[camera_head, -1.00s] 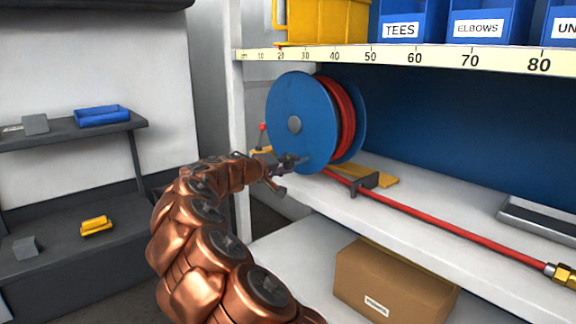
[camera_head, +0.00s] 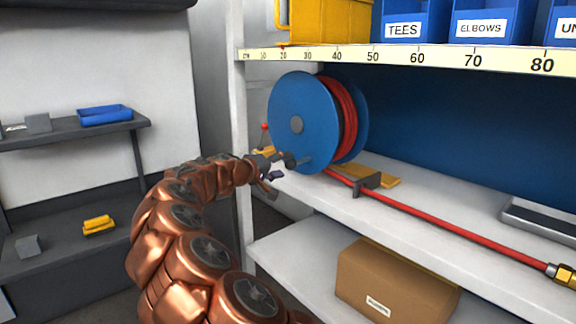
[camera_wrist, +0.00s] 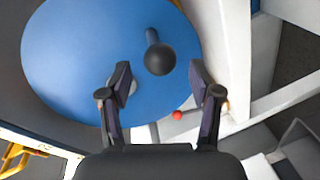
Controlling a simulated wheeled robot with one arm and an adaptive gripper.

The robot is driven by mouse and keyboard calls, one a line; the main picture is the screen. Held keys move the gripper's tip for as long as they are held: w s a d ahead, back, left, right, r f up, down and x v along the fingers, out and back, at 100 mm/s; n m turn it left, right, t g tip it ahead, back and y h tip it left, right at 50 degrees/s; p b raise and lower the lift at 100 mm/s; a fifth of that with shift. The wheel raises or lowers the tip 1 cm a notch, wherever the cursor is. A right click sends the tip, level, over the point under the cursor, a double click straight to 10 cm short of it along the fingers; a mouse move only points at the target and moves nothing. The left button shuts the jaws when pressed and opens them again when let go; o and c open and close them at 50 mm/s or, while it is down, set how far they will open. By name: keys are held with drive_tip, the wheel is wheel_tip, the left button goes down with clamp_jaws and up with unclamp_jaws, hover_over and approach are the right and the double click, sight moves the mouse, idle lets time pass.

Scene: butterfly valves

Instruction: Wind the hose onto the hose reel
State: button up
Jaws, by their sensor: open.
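The hose reel (camera_head: 296,95) stands on the shelf, with a blue disc facing my arm and a grey hub. Its dark crank handle (camera_head: 292,160) sticks out from the lower part of the disc. The red hose (camera_head: 440,221) has turns on the reel and runs right along the shelf to a brass fitting (camera_head: 564,274). My gripper (camera_head: 272,172) is open and empty, just left of the handle. In the wrist view, the round handle end (camera_wrist: 160,57) appears between and just beyond the open fingertips, touching neither. The blue disc (camera_wrist: 75,50) lies behind it.
A dark guide bracket (camera_head: 366,184) stands over the hose. A red-tipped post (camera_head: 264,127) is beside the reel, near the white upright (camera_head: 237,130). A grey tray (camera_head: 543,222) lies at right. A cardboard box (camera_head: 395,285) sits below.

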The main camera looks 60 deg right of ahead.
drive_tip(key=v, duration=0.8)
drive_tip(key=shift+o, duration=0.2)
drive_tip(key=shift+a, duration=0.1)
